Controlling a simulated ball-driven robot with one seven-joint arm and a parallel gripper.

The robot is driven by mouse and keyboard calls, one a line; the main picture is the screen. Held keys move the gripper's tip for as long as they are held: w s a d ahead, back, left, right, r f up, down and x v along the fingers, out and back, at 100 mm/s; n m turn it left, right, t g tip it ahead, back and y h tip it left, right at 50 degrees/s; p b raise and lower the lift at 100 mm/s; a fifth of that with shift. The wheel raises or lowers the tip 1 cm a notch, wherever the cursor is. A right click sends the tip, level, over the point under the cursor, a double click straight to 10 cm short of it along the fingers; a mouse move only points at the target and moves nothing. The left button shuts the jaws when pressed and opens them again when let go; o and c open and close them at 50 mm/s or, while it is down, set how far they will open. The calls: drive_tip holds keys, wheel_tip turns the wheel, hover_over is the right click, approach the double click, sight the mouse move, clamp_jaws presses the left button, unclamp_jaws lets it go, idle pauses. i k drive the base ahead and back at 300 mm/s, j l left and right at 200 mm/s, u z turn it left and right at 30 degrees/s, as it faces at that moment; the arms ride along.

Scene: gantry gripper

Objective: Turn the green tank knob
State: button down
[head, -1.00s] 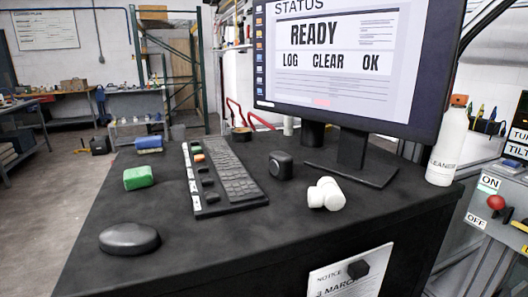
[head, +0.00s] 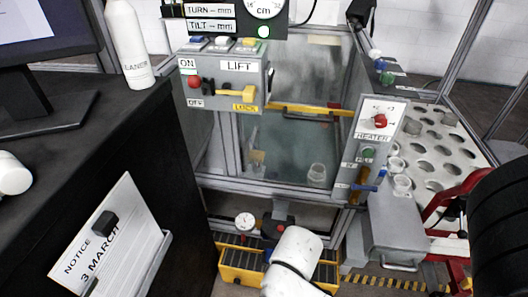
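Another green round control (head: 368,153) is on the sloping heater panel (head: 375,115), below a red knob (head: 380,121). No label marks either green one as the tank knob. Nothing visible touches the knobs.
A grey lift panel (head: 225,80) with a red knob and a yellow lock lever stands left of the tank. The black desk (head: 130,150) with a white bottle (head: 128,45) fills the left. A large black ribbed shape (head: 500,225) blocks the lower right.

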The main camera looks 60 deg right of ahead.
sight(387, 78)
drive_tip(key=z, duration=0.85)
